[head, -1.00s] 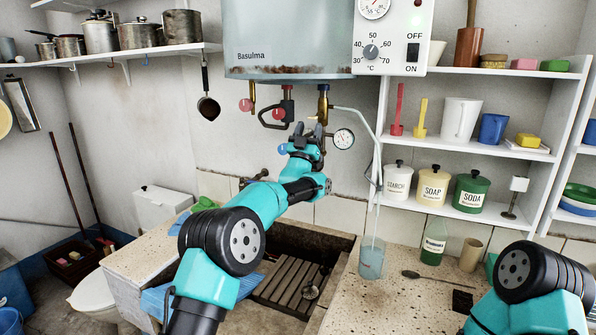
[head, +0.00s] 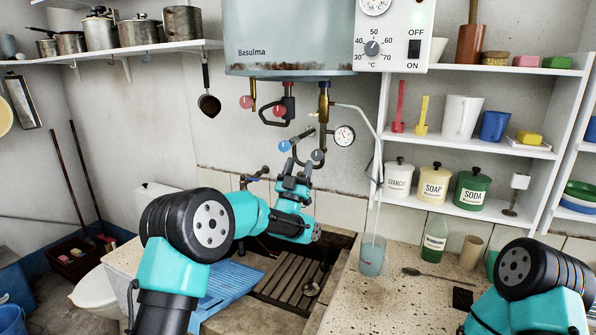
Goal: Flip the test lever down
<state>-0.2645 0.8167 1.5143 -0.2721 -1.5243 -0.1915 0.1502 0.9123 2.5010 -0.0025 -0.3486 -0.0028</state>
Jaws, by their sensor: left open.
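The water heater (head: 285,40) hangs on the wall, with brass and dark pipes below it. A short pale lever (head: 298,138) with a blue end sits on the pipework under its right side; it slants, blue end low at the left. It looks like the test lever, but I see no label. My left gripper (head: 295,169) is open and empty, below this lever and apart from it, above the back of the trough. My right gripper is out of view; only part of my right arm shows.
Red knobs (head: 279,110) and a round gauge (head: 344,135) flank the lever. A thin clear tube runs down to a cup (head: 372,256) on the stone counter (head: 400,300). The trough with its slatted rack (head: 290,278) lies below. Shelves (head: 480,139) stand at the right.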

